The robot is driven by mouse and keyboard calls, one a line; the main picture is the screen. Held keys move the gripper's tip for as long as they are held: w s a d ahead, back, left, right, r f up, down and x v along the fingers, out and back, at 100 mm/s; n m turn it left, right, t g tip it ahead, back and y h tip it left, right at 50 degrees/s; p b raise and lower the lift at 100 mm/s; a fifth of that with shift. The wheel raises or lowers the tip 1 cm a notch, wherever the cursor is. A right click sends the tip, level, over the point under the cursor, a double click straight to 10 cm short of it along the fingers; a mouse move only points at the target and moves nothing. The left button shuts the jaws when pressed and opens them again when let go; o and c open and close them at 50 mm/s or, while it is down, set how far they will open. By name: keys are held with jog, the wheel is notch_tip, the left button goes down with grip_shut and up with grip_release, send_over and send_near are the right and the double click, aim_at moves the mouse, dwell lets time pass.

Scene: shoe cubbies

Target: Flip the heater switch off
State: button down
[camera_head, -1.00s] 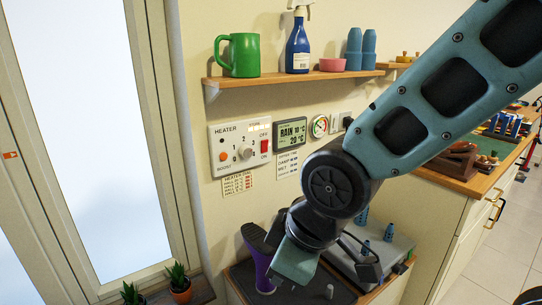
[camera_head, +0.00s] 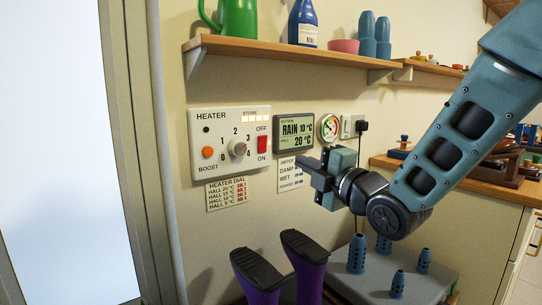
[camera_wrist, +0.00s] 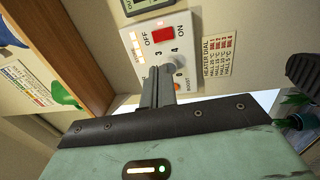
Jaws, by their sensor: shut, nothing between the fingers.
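The white heater panel (camera_head: 220,152) is on the wall, with a red rocker switch (camera_head: 262,144) at its right between the labels OFF above and ON below. I cannot tell which side of the rocker is pressed in. A grey dial (camera_head: 238,148) is left of the switch. My gripper (camera_head: 303,170) is shut and empty, right of and a little below the switch, pointing left towards the panel and apart from the switch. In the wrist view, the switch (camera_wrist: 163,34) shows beyond the fingertips (camera_wrist: 158,72), which hide part of the panel.
A weather display (camera_head: 294,133), a round gauge (camera_head: 329,128) and a socket with a plug (camera_head: 361,127) are right of the panel. A wooden shelf (camera_head: 290,51) runs above. Purple boots (camera_head: 306,272) and blue pegs (camera_head: 357,255) stand below.

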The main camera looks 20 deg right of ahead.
jog(key=shift+d+r, duration=0.1)
jog(key=shift+d, duration=0.05)
jog(key=shift+w+r+p, duration=0.1)
jog(key=shift+w+p, duration=0.05)
jog(key=shift+p, duration=0.2)
jog(key=p, duration=1.1)
send_near(262, 140)
jog(key=x, duration=0.5)
jog(key=shift+w+r, duration=0.1)
jog(key=shift+w, duration=0.25)
jog(key=shift+w+a, duration=0.3)
jog(key=shift+w, duration=0.2)
